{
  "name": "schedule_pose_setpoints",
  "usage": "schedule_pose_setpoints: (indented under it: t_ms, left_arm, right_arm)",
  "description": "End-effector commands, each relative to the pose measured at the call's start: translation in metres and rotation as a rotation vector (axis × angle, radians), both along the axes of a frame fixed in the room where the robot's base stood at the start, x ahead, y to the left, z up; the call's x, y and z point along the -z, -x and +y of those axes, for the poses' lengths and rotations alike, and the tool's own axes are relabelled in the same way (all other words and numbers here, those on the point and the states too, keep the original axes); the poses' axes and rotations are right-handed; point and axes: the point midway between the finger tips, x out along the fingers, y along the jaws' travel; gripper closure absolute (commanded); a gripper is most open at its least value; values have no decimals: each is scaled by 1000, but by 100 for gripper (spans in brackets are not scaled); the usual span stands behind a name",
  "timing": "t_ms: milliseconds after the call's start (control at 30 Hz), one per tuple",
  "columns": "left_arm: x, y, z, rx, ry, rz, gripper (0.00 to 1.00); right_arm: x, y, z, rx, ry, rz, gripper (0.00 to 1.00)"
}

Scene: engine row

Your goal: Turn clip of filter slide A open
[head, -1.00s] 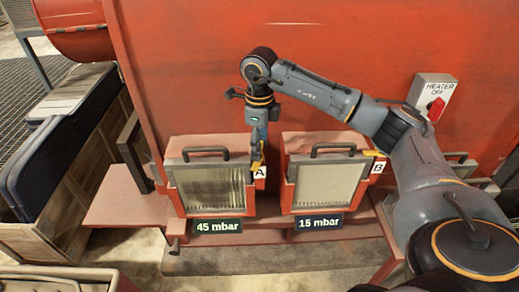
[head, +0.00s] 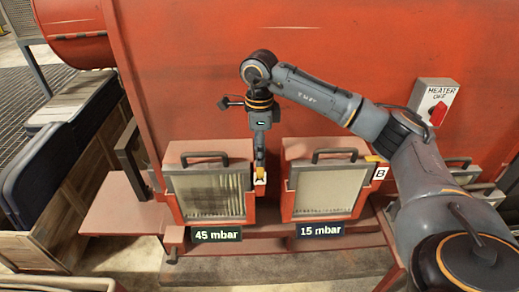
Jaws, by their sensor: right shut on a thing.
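Filter slide A (head: 209,192) is the left slide, with a dirty grey pleated face, a dark top handle and a "45 mbar" sign (head: 217,234) below. Its yellow clip (head: 260,173) is at its upper right corner, mostly hidden by my right gripper (head: 260,166). That gripper points down from above and is shut on the clip. The white A label behind it is almost covered. I cannot tell how far the clip is turned. My left gripper is not in view.
Filter slide B (head: 324,190), cleaner, stands close on the right, with a yellow clip (head: 374,159) and a "15 mbar" sign (head: 320,229). The red wall (head: 200,80) is behind. A heater switch box (head: 433,104) is at right, beyond my arm. Dark-blue panels in crates (head: 48,165) are at left.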

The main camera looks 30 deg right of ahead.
Motion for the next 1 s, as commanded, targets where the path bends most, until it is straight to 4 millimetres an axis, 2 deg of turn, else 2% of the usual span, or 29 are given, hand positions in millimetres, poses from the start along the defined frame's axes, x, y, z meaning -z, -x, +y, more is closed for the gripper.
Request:
schedule_pose_setpoints:
  t_ms: [100,133,233,533,667,767,1000]
  left_arm:
    - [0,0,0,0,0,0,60]
    - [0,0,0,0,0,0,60]
    - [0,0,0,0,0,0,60]
    - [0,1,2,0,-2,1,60]
    - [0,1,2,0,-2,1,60]
    - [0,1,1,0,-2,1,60]
    - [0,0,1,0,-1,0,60]
  right_arm:
    - [-1,-1,0,-2,0,-4,83]
    - [-1,-1,0,-2,0,-4,49]
    - [-1,-1,0,-1,0,-4,29]
    - [-1,0,0,0,1,-1,28]
    - [-9,-1,0,0,0,-4,28]
    - [-24,-1,0,0,-1,-6,28]
    - [-79,-1,0,0,-1,-6,28]
